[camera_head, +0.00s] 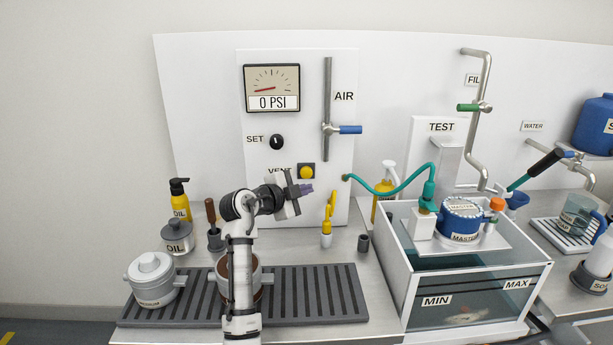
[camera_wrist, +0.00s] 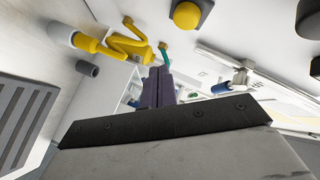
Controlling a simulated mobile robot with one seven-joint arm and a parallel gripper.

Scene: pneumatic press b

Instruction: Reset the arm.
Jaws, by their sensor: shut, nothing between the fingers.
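My gripper (camera_head: 306,189) is raised over the bench in front of the white press panel (camera_head: 257,180), just below the yellow VENT button (camera_head: 306,172). Its purple fingers (camera_wrist: 158,86) are together with nothing between them. My arm bends up from the front of the bench, then reaches right toward the panel. In the wrist view the yellow button (camera_wrist: 187,14) is at the top, and the yellow fitting (camera_wrist: 128,46) is left of the fingers. In the head view this yellow fitting (camera_head: 328,222) stands on the bench, right of and below the gripper.
A slotted grey mat (camera_head: 310,292) lies below, with a white pot (camera_head: 150,278) on it and a brown-rimmed pot behind my arm. Oil containers (camera_head: 179,236) stand at left. A water tank (camera_head: 450,300) with a blue MASTER pot (camera_head: 462,215) and teal hose is at right.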

